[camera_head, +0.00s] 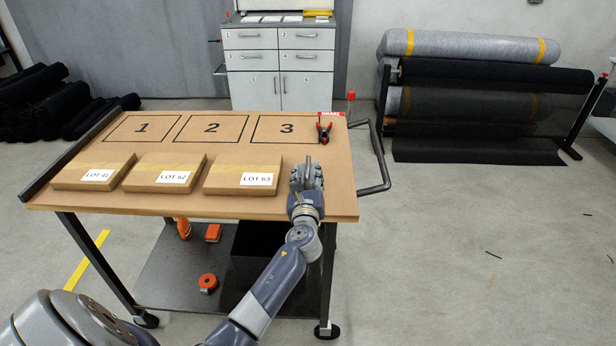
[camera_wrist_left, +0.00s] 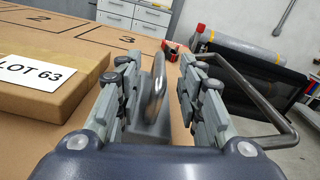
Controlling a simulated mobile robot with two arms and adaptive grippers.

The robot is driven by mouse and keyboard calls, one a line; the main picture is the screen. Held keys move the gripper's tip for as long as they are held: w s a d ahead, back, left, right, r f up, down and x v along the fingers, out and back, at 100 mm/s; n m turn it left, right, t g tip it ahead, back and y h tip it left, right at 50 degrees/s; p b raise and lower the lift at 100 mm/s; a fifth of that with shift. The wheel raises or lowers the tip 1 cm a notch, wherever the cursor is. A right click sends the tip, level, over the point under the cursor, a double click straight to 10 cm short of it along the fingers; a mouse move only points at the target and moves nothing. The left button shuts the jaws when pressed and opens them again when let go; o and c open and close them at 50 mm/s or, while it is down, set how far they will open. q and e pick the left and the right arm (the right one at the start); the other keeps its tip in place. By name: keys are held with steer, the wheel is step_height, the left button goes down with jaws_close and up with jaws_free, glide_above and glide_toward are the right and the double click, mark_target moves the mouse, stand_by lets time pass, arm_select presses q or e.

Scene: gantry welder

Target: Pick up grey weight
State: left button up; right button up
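The grey weight (camera_wrist_left: 151,122) stands on the table and has an upright ring-shaped handle in the left wrist view. My left gripper (camera_head: 306,170) is over the right part of the table, beside the LOT 63 box. In the left wrist view, the left gripper's fingers (camera_wrist_left: 157,88) are apart on either side of the handle, with gaps visible on both sides. In the head view the weight is largely hidden by the gripper and hard to make out. My right gripper is in neither view.
Cardboard boxes LOT 41 (camera_head: 92,171), LOT 52 (camera_head: 163,172) and LOT 63 (camera_head: 242,174) lie left of the gripper. Behind them are marked squares 1, 2 and 3. A red-black clamp (camera_head: 324,129) lies near the back edge. A metal handlebar (camera_head: 379,160) juts out right.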

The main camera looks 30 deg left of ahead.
arm_select(q)
steer(key=shift+x, duration=1.3)
jaws_close()
steer(key=shift+r, duration=0.15)
